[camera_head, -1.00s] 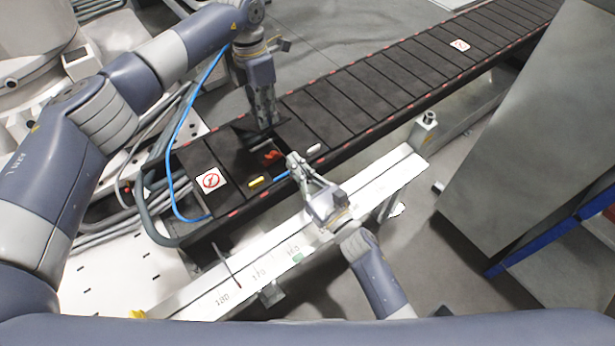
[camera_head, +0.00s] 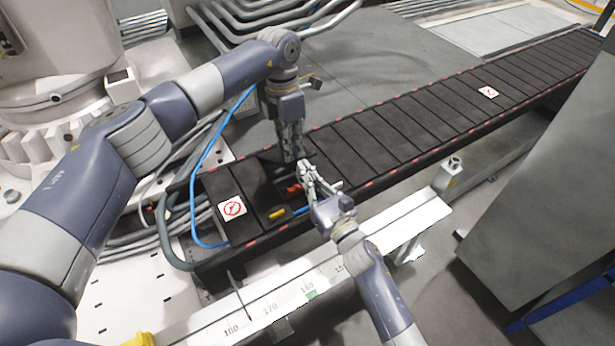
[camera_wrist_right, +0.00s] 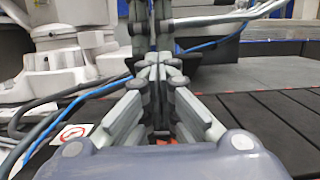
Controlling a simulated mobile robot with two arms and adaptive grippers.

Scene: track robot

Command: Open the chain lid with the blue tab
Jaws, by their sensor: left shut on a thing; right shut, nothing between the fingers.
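The dark cable chain (camera_head: 400,118) runs from lower left to upper right in the head view. Near its left end a gap between the lids shows red inside (camera_head: 293,188). A blue tab (camera_head: 301,211) is at the gap's near edge. My left gripper (camera_head: 296,158) points down at the far side of the gap, shut on what looks like a raised dark lid (camera_head: 268,157); the grip itself is hard to see. My right gripper (camera_head: 306,165) is shut and empty, above the gap close to the left one. It fills the right wrist view (camera_wrist_right: 158,68).
A yellow tab (camera_head: 277,213) and a lid with a red warning sticker (camera_head: 232,208) lie left of the gap. A blue hose (camera_head: 207,150) and grey cables run beside the chain's left end. A white numbered rail (camera_head: 330,278) lies in front. A grey cabinet (camera_head: 545,190) stands at right.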

